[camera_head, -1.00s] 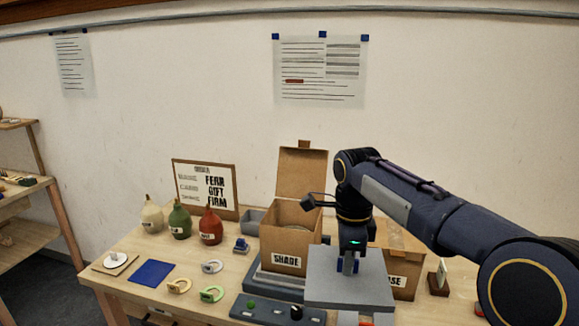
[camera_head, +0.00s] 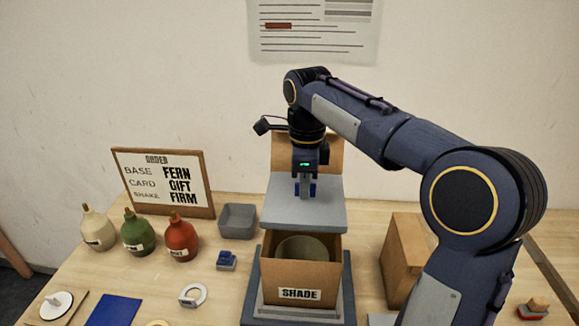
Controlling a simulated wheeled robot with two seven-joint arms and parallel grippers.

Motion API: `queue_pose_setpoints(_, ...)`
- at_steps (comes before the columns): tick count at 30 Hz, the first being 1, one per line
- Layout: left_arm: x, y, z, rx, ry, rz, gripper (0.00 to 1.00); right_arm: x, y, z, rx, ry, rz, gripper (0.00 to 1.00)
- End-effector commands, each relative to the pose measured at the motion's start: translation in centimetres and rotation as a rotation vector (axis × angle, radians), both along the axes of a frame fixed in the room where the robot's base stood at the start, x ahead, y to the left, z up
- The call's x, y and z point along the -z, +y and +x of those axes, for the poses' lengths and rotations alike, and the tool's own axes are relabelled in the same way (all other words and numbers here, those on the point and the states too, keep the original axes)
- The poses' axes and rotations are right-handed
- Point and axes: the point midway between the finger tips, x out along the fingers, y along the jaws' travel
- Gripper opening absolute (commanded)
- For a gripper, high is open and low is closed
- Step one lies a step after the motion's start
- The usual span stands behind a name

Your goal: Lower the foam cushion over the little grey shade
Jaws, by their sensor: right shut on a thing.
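The foam cushion (camera_head: 330,212) is a flat grey slab. My right gripper (camera_head: 305,190) is shut on the middle of its top and holds it roughly level. The little grey shade (camera_head: 303,248) sits inside the open cardboard box labelled SHADE (camera_head: 275,275); its round rim shows through the opening. The cushion hangs clear above the box, hiding the back of the opening and part of the raised flap. Its exact height over the shade is hard to tell. My left gripper is not in view.
The box stands on a dark grey platform (camera_head: 251,305). A second cardboard box (camera_head: 400,262) is to the right, partly behind my right arm. A grey bin (camera_head: 237,220), blue block (camera_head: 226,260), several bottles and an order sign (camera_head: 163,182) are to the left.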

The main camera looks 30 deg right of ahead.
Motion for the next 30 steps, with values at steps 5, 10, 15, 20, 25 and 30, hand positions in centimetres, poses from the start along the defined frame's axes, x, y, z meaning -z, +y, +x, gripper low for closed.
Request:
queue_pose_setpoints(5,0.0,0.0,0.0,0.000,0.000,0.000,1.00,0.0,0.0,0.0,0.000,0.000,0.000,0.00)
queue_pose_setpoints(10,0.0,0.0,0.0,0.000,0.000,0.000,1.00,0.0,0.0,0.0,-0.001,0.000,0.000,0.00)
queue_pose_setpoints(15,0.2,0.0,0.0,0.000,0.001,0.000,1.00,0.2,0.1,0.1,-0.001,0.001,-0.001,0.00)
queue_pose_setpoints(20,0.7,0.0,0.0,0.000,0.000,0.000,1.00,1.0,0.1,0.1,-0.001,0.001,0.000,0.00)
queue_pose_setpoints(25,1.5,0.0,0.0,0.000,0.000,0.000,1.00,2.2,0.1,0.0,0.000,0.001,0.000,0.00)
queue_pose_setpoints(30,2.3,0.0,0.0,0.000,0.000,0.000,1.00,3.4,0.1,0.1,-0.001,0.001,-0.001,0.00)
